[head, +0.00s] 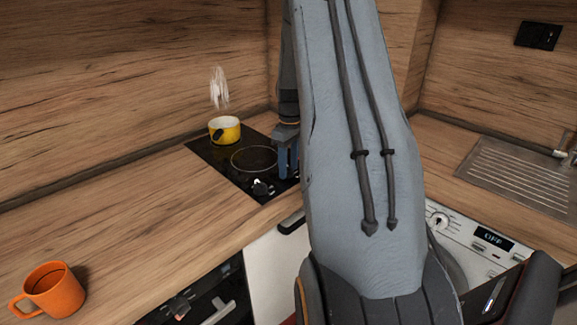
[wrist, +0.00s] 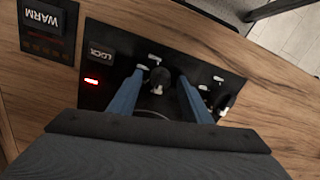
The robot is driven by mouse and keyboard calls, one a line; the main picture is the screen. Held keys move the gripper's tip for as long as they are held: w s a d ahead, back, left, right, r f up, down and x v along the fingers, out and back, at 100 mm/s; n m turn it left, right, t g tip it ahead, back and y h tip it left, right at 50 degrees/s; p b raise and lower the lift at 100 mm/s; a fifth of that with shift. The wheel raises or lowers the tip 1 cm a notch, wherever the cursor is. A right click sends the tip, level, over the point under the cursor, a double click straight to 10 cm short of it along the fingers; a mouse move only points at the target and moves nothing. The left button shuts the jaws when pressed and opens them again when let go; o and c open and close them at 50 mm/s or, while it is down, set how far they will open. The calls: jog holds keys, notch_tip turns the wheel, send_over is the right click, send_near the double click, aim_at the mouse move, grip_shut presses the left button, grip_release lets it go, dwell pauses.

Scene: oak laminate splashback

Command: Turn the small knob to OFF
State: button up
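The black hob (head: 215,160) carries the controls. In the wrist view, one dark round knob (wrist: 159,78) with a pale mark lies between my fingertips in the picture. A second black knob (wrist: 223,104) with a white pointer lies to the right, outside the fingers. One hob knob (head: 261,187) shows in the head view, left of my gripper. I cannot tell for sure which is the small knob. My gripper (head: 288,172) is open, its blue fingers (wrist: 160,73) pointing at the panel. Contact with the knob cannot be made out. White marks sit by the knobs, too small to read.
A steaming yellow pot (head: 225,130) stands at the hob's back. A LOCK button (wrist: 101,52), a lit red light (wrist: 91,81) and a WARM panel (wrist: 45,28) are nearby. An orange mug (head: 54,290) stands left. A washer display (head: 493,238) reads OFF; a sink (head: 515,175) is right.

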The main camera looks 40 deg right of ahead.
jog(key=shift+d+r+b, duration=0.15)
jog(key=shift+r+b, duration=1)
jog(key=shift+r, duration=2.75)
jog(key=s+a+m, duration=0.1)
jog(key=s+a, duration=0.2)
jog(key=a, duration=1.4)
jog(key=s+a+f+m+t, duration=0.1)
jog(key=s+a+f+m, duration=0.1)
jog(key=s+a, duration=1.1)
jog(key=a+f, duration=0.1)
jog(key=a, duration=0.2)
jog(key=shift+s, duration=0.1)
